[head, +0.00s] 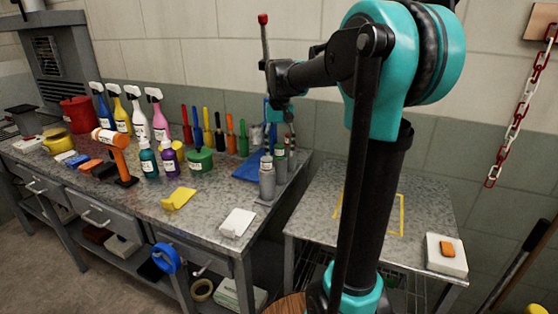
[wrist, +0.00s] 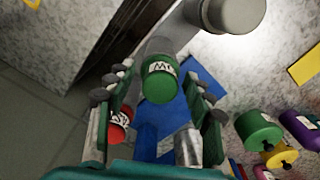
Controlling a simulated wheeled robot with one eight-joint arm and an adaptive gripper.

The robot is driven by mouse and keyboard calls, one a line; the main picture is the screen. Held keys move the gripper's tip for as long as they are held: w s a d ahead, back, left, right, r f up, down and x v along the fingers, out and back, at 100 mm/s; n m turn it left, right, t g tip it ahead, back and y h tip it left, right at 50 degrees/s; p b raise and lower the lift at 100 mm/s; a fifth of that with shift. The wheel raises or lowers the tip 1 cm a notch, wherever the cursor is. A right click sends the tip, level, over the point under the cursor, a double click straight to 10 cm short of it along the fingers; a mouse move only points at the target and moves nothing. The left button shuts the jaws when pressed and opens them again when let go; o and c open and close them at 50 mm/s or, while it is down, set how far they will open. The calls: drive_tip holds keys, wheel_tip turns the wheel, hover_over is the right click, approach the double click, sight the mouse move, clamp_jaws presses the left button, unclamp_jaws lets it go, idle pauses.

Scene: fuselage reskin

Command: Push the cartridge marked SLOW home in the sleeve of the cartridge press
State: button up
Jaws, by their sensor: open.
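A cartridge with a green labelled end (wrist: 160,82) lies between my gripper's fingers in the wrist view. The visible letters read like "OW"; the rest of the word is turned away. A grey cylindrical part adjoins the green end, and I cannot tell how deep the cartridge sits. My gripper (wrist: 160,112) is open, with a finger on either side; contact is unclear. In the head view my gripper (head: 289,138) is above grey cylinders at the bench's right end. A red-knobbed lever (head: 263,18) rises behind my arm, apparently the press's; my arm hides much there.
A red-ended labelled item (wrist: 119,125) is beside the left finger. A grey cylinder (head: 267,182) stands in front of the gripper. A blue mat (head: 249,169) is beneath. Spray bottles (head: 137,112) and a green tub (head: 200,160) stand leftward. A side table (head: 330,215) is right.

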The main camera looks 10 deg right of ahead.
drive_tip(key=c, duration=1)
drive_tip(key=shift+r, duration=0.1)
drive_tip(key=shift+r, duration=5.1)
wheel_tip(320, 180, up, 3)
drive_tip(key=shift+f, duration=0.1)
drive_tip(key=w+a+r, duration=0.6)
drive_tip(key=w+r, duration=0.3)
drive_tip(key=w, duration=0.2)
drive_tip(key=shift+a+r, duration=0.2)
drive_tip(key=shift+a, duration=0.05)
